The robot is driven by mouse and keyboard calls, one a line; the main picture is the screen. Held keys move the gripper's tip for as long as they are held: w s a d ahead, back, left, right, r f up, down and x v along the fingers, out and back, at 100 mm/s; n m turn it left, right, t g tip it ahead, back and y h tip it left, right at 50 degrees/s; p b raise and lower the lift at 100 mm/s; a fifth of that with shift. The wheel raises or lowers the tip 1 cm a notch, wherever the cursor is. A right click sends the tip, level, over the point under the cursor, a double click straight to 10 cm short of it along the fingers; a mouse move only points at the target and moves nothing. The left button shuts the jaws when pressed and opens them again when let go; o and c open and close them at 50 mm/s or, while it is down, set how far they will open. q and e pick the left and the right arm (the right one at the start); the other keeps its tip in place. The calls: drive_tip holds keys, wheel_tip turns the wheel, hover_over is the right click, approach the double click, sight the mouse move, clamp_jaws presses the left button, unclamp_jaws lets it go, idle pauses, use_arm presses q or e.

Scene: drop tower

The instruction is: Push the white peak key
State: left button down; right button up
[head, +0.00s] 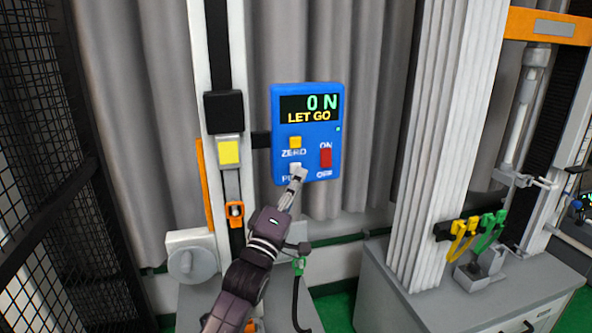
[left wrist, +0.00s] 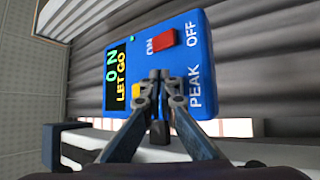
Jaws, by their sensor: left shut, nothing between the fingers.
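The blue control box (head: 308,102) has a dark display reading "0 N" and "LET GO". The white peak key (head: 295,168) is on its lower left, below the yellow zero key (head: 295,142). My left gripper (head: 299,175) is shut and empty, its tips over the lower edge of the white key; I cannot tell whether they touch it. In the left wrist view the shut fingertips (left wrist: 160,76) are in front of the box face (left wrist: 188,60) between the yellow key (left wrist: 137,90) and the PEAK label, and they hide the white key. My right gripper is not in view.
A red ON/OFF switch (head: 326,158) is right of the keys. A pale column with a black block (head: 223,112) and a yellow-faced block (head: 229,152) stands left of the box. A dark mesh (head: 40,150) is at far left. A grey cabinet (head: 440,300) stands right.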

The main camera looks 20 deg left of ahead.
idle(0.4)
use_arm(q)
drive_tip(key=shift+w+a, duration=0.3)
drive_tip(key=shift+w, duration=0.05)
drive_tip(key=shift+w+a, duration=0.25)
drive_tip(key=shift+w, duration=0.15)
idle(0.8)
drive_tip(key=shift+s+d, duration=0.1)
drive_tip(key=shift+s+d+p, duration=0.4)
drive_tip(key=shift+s, duration=0.3)
drive_tip(key=s+d+p, duration=0.1)
drive_tip(key=s, duration=0.1)
drive_tip(key=s+d+p, duration=0.1)
drive_tip(key=s, duration=0.1)
drive_tip(key=shift+d, duration=0.4)
